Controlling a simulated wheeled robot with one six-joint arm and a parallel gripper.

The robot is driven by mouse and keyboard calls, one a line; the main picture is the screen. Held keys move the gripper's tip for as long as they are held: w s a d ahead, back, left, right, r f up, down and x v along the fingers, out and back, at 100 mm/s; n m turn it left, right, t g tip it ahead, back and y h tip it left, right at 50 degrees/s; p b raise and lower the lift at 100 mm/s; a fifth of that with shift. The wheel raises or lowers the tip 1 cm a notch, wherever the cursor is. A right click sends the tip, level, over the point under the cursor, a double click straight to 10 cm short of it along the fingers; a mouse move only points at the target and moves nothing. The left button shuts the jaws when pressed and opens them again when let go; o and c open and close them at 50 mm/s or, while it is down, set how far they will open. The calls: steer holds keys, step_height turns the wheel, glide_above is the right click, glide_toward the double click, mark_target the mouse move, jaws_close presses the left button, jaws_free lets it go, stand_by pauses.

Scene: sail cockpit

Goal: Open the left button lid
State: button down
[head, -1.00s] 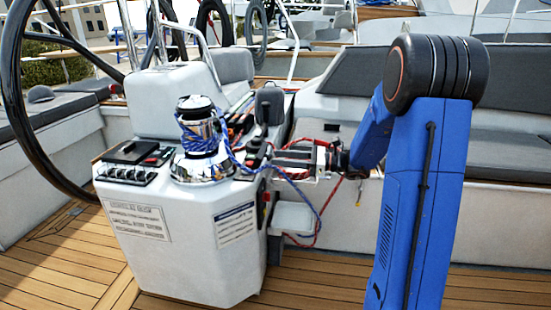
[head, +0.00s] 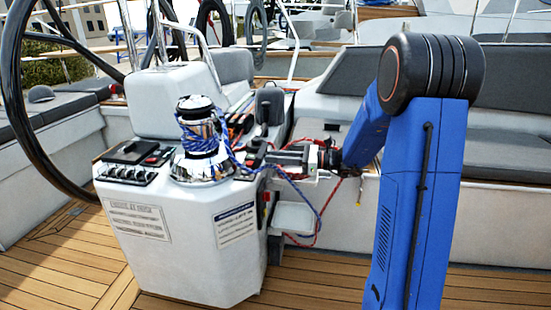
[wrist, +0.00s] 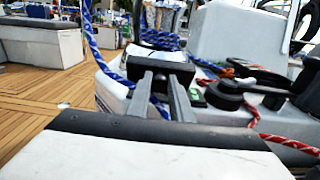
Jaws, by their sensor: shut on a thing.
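My gripper (head: 262,158) reaches from the right to the right side of the white console's top, beside the chrome winch. In the wrist view, the two grey fingers of my gripper (wrist: 160,82) run forward and are close together. They are shut on a dark block, which looks like the button lid (wrist: 161,67). The fingers and the block's own front hide what lies under it, so I cannot tell its opening angle. A round black part (wrist: 225,94) lies to its right in the wrist view.
The chrome winch (head: 202,128) with blue rope stands left of my gripper. A black lever (head: 269,104) rises behind it. Blue and red ropes hang close around the gripper. A switch panel (head: 127,175) lies at the console's left. The teak floor (head: 335,282) at front is clear.

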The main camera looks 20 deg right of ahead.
steer(key=shift+w+a+r+g+h, duration=0.15)
steer(key=shift+a+r+g+h, duration=0.15)
steer(key=shift+h, duration=0.3)
steer(key=shift+w+a+r+g+h, duration=0.1)
steer(key=shift+a+r+g+h, duration=0.1)
steer(key=shift+r+g+h, duration=0.3)
steer(key=shift+f, duration=0.15)
steer(key=c, duration=1.6)
jaws_free()
steer(key=shift+t, duration=0.3)
steer(key=shift+d, duration=0.15)
steer(key=v, duration=1.7)
